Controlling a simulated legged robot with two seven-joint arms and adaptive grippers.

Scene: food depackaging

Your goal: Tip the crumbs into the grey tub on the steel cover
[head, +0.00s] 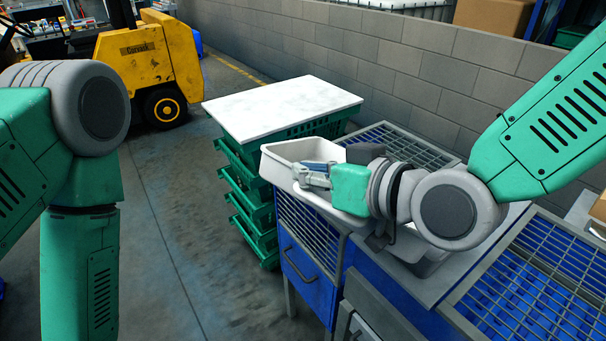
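A pale grey, open-topped tub (284,152) is at the left end of the blue bench. My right gripper (308,174) reaches over this tub from the right, its fingers at or inside the opening. A steel cover (487,244) lies on the bench beneath my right wrist. A grey tub-like shape (433,263) on it is mostly hidden by my wrist. No crumbs can be made out. My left arm hangs at the left, its gripper out of frame.
Stacked green crates (250,203) with a white lid (282,105) stand left of the bench. A block wall (400,65) runs behind. A yellow forklift (150,65) stands far left. The floor between is clear.

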